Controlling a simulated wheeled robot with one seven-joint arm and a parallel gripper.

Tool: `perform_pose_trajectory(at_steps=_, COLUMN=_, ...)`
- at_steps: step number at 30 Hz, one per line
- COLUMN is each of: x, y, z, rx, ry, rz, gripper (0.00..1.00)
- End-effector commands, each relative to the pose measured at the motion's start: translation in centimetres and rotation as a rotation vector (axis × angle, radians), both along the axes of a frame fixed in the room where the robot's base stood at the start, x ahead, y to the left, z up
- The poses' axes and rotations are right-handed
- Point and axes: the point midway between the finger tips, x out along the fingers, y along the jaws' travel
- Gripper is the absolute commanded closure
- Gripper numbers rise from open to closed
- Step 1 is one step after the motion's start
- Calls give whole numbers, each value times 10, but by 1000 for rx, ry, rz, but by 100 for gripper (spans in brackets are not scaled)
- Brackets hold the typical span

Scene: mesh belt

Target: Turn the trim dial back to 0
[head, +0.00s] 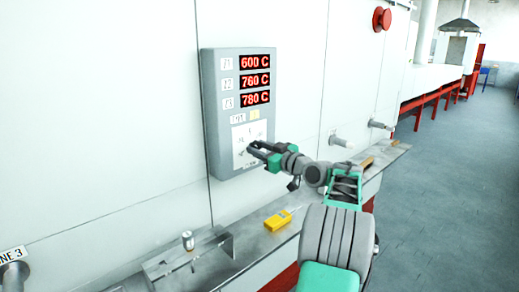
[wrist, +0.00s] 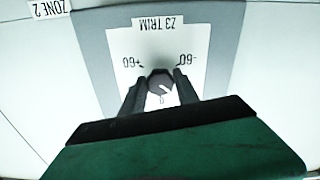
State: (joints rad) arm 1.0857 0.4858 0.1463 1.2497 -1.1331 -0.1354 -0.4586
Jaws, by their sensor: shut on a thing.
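The trim dial (wrist: 160,80) is a dark round knob on a white plate (wrist: 120,45) labelled Z3 TRIM. The wrist view shows the plate upside down, with +60 at left, -60 at right and 0 at the bottom. My gripper (wrist: 161,92) is shut on the dial, one finger on each side. In the head view my gripper (head: 257,150) reaches the plate on the grey panel (head: 211,120), and its fingers largely hide the dial.
Red displays (head: 255,80) on the panel read 600 C, 760 C and 780 C. A yellow device (head: 278,220) lies on the metal ledge (head: 250,245) below. A red button (head: 382,18) is on the wall, and grey pipe stubs (head: 341,142) stick out at right.

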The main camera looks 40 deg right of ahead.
Motion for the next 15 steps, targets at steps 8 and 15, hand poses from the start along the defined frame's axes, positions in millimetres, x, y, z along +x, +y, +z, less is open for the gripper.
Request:
perform_pose_trajectory(at_steps=8, x=0, y=0, z=1, rx=249, ry=8, rz=0, gripper=100)
perform_pose_trajectory(at_steps=15, x=0, y=1, z=2, rx=475, ry=14, rz=0, gripper=100)
